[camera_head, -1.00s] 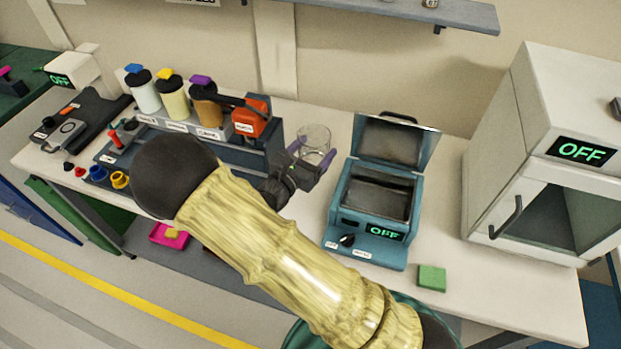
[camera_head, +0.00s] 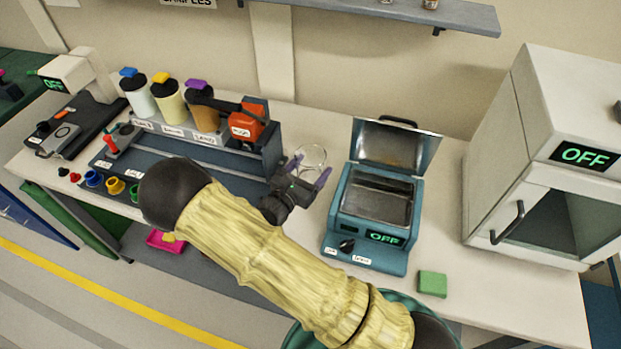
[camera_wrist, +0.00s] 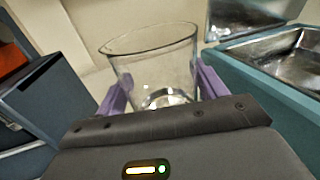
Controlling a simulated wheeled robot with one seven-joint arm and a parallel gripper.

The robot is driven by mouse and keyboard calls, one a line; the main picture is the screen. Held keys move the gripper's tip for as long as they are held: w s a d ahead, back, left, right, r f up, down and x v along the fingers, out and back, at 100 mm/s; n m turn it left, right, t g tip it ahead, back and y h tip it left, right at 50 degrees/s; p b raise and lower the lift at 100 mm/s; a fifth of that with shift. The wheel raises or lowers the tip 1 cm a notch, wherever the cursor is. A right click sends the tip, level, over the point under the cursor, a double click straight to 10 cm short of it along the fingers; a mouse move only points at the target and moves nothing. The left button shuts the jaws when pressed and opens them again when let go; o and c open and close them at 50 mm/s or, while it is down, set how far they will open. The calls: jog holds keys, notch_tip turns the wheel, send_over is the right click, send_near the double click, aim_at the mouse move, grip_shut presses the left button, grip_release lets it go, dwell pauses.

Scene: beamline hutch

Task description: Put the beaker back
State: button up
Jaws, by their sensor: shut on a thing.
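The beaker (camera_head: 312,156) is clear glass and stands between the bottle rack and the blue bath in the head view. In the wrist view the beaker (camera_wrist: 155,65) fills the middle, upright with a slight tilt in the picture, its open rim up. My gripper (camera_head: 308,176) has purple fingers, one on each side of the beaker, shut on it. The wrist view shows both fingers of the gripper (camera_wrist: 160,92) against the glass. Whether the beaker's base touches the bench cannot be told.
A blue bath (camera_head: 368,222) with raised lid and OFF display stands close on the right. A dark rack (camera_head: 225,155) with several bottles and an orange-red holder (camera_head: 249,121) is on the left. A green block (camera_head: 432,284) and white oven (camera_head: 535,160) are further right. A shelf (camera_head: 420,14) hangs above.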

aim_at(311, 180)
jog(key=shift+s+a, duration=0.1)
jog(key=shift+s, duration=0.1)
jog(key=shift+d+f, duration=0.1)
jog(key=shift+d, duration=0.15)
jog(key=shift+f, duration=0.2)
jog(key=shift+a+f, duration=0.1)
jog(key=shift+f, duration=1.7)
jog(key=shift+f, duration=0.2)
jog(key=o, duration=1.1)
jog(key=shift+o, duration=0.2)
